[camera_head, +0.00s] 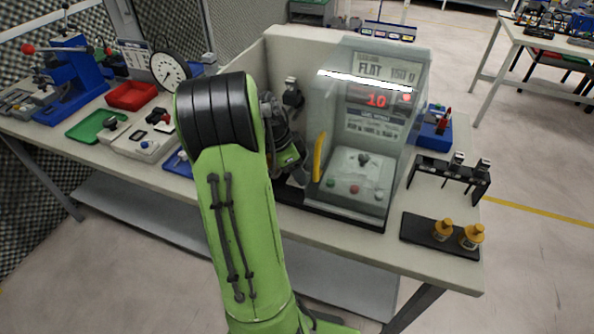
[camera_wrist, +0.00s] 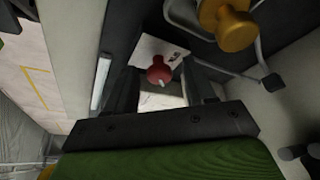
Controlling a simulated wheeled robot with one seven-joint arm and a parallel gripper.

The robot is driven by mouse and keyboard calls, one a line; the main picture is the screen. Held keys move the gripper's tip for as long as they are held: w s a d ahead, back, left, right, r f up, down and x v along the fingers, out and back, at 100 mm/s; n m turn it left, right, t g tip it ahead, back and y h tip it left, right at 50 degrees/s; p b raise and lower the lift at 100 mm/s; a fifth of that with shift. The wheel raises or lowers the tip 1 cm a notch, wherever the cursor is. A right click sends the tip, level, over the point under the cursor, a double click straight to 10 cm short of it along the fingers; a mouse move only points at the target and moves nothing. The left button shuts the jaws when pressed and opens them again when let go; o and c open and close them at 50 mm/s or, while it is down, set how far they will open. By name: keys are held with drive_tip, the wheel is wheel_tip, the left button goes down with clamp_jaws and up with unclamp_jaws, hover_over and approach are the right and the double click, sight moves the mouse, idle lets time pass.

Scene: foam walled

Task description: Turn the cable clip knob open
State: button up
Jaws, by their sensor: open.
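In the wrist view, a small red knob (camera_wrist: 159,70) with a pale tip shows between the fingers of my gripper (camera_wrist: 162,85), with a white card-like piece behind it. The fingers are apart and nothing is clearly held; I cannot tell whether they touch the knob. A larger amber knob (camera_wrist: 234,27) on grey metal is at the upper right, outside the fingers. I cannot tell which knob belongs to the cable clip. In the head view, my green arm hides much of the spot, and my gripper (camera_head: 292,172) is partly seen left of the clear-fronted box.
The clear-fronted box (camera_head: 410,65) with a lit display and a yellow handle (camera_head: 319,156) stands close to the right of my gripper. A dial gauge (camera_head: 168,70), red tray (camera_head: 131,95) and green tray (camera_head: 95,125) are on the left. A black rack (camera_head: 450,172) stands at the right.

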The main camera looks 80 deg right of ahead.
clamp_jaws()
idle(0.3)
drive_tip(key=shift+n+h+b, duration=0.5)
drive_tip(key=shift+n+b, duration=0.35)
drive_tip(key=shift+n, duration=0.55)
drive_tip(key=shift+s+n+t+h+b, duration=0.1)
drive_tip(key=shift+n+t+h+b, duration=0.4)
drive_tip(key=shift+n, duration=1)
drive_tip(key=shift+t, duration=0.3)
unclamp_jaws()
